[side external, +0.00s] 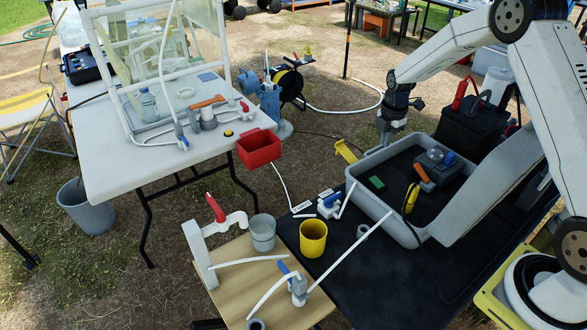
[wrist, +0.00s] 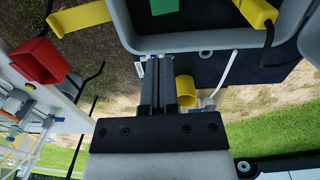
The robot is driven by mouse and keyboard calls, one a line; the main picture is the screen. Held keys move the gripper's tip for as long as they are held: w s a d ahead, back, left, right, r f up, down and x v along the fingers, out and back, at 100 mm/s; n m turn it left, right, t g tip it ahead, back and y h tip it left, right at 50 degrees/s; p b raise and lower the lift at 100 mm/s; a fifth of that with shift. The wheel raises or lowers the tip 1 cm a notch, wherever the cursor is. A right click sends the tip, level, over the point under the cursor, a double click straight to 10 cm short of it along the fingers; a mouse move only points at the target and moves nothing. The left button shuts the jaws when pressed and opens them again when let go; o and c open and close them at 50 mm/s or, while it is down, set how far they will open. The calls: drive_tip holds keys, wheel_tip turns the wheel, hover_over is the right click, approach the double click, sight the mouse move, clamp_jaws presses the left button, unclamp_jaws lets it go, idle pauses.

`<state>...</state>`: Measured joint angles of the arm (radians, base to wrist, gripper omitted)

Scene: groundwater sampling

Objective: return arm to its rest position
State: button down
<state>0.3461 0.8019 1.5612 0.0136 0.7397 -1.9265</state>
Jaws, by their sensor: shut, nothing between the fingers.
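My gripper (side external: 384,138) hangs just past the far left corner of the grey tray (side external: 365,197) in the side external view. It looks small there and is partly hidden by my wrist. In the wrist view my gripper (wrist: 158,58) shows its two dark fingers together, with nothing between them. The fingers point toward the wall of the grey tray (wrist: 190,42). I cannot tell how far apart the fingertips and the tray are.
The tray holds a green block (side external: 376,182) and a tool with an orange handle (side external: 424,177). A yellow cup (side external: 313,240) stands on the black table (side external: 355,290). A red bin (side external: 259,148) hangs at the white table's edge (side external: 150,180). A black battery box (side external: 470,130) stands behind the tray.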

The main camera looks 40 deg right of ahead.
idle(0.4)
drive_tip(key=s+a+r+m+t, duration=0.1)
drive_tip(key=s+a+r+m, duration=0.2)
drive_tip(key=s+a+m, duration=0.5)
drive_tip(key=s+a+r+m+t, duration=0.1)
drive_tip(key=s+a+r+m, duration=0.3)
drive_tip(key=s+a+m, duration=0.5)
drive_tip(key=s+m, duration=0.1)
drive_tip(key=s, duration=0.2)
drive_tip(key=shift+s+a+r, duration=0.15)
drive_tip(key=shift+s+r, duration=0.05)
drive_tip(key=shift+s, duration=0.05)
